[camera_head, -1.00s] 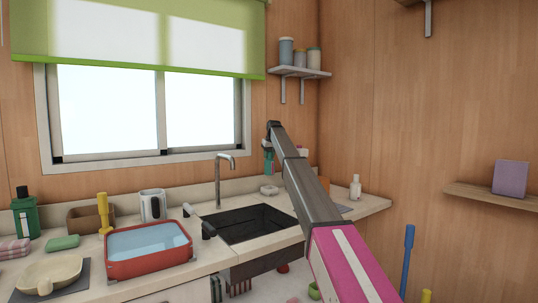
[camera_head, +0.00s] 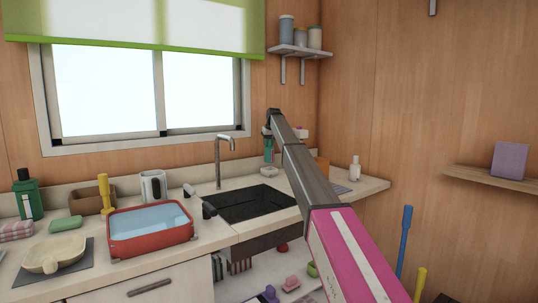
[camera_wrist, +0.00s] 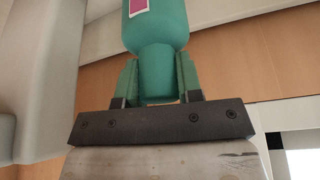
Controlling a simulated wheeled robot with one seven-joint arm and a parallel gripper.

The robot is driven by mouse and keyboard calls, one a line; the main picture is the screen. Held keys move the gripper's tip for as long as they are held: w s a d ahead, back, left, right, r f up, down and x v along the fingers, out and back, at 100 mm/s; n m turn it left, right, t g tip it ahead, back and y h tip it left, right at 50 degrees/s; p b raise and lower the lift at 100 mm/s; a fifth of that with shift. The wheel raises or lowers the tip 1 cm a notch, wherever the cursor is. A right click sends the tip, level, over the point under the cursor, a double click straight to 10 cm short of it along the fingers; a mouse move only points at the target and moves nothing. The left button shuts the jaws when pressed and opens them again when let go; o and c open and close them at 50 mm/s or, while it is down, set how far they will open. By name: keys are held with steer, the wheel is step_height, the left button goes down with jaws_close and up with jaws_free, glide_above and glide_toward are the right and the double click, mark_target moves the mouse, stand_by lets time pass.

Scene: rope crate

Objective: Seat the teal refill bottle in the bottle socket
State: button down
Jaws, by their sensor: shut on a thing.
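The teal bottle (camera_wrist: 155,45) has a magenta and white label and fills the top middle of the wrist view. My gripper (camera_wrist: 157,80) is shut on it, with a green finger on each side of its narrower end. In the head view my gripper (camera_head: 271,131) is beyond the sink, near the back right of the counter, with the bottle (camera_head: 269,153) showing teal below it. My forearm hides part of the counter there. I cannot make out the bottle socket in either view.
A black sink (camera_head: 245,203) with a tall faucet (camera_head: 218,160) lies left of my arm. A red basin of water (camera_head: 150,247) stands further left. An orange block (camera_head: 322,167) and a white bottle (camera_head: 355,168) stand right of my arm. A wall shelf (camera_head: 300,51) is above.

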mark_target(269, 147)
steer(key=shift+f, duration=0.15)
steer(key=shift+f, duration=3.7)
stand_by(2.4)
steer(key=c, duration=0.7)
jaws_free()
steer(key=v, duration=1)
steer(key=shift+s+r, duration=0.1)
steer(key=shift+r, duration=0.3)
